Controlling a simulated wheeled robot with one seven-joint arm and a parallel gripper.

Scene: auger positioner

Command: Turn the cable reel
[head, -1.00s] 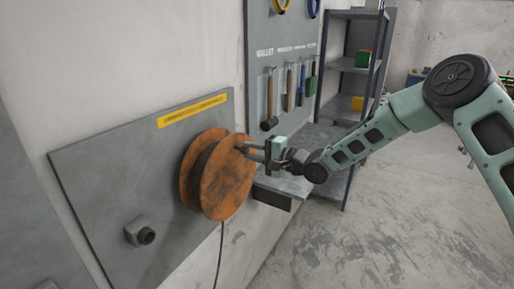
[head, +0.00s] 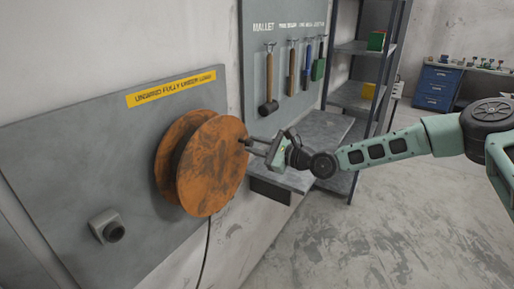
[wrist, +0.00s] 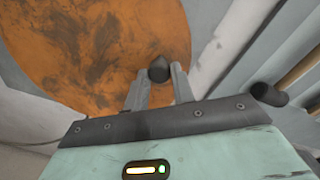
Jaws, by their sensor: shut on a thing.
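The cable reel (head: 210,168) is an orange, dark-smudged spool on a grey wall panel. A dark cable hangs down below it. A small dark handle knob (wrist: 158,71) sticks out near the rim of its front disc. My gripper (head: 252,146) is at the right upper edge of the disc. In the wrist view my gripper (wrist: 158,88) has its two fingers on either side of the knob, shut on it. The orange face of the reel (wrist: 100,45) fills the upper left of the wrist view.
A yellow label (head: 172,86) is above the reel, and a grey round fitting (head: 107,227) is at its lower left. A grey shelf (head: 285,178) juts out below my gripper. Hanging tools (head: 293,75) and a shelving rack (head: 365,50) stand behind. The floor at right is clear.

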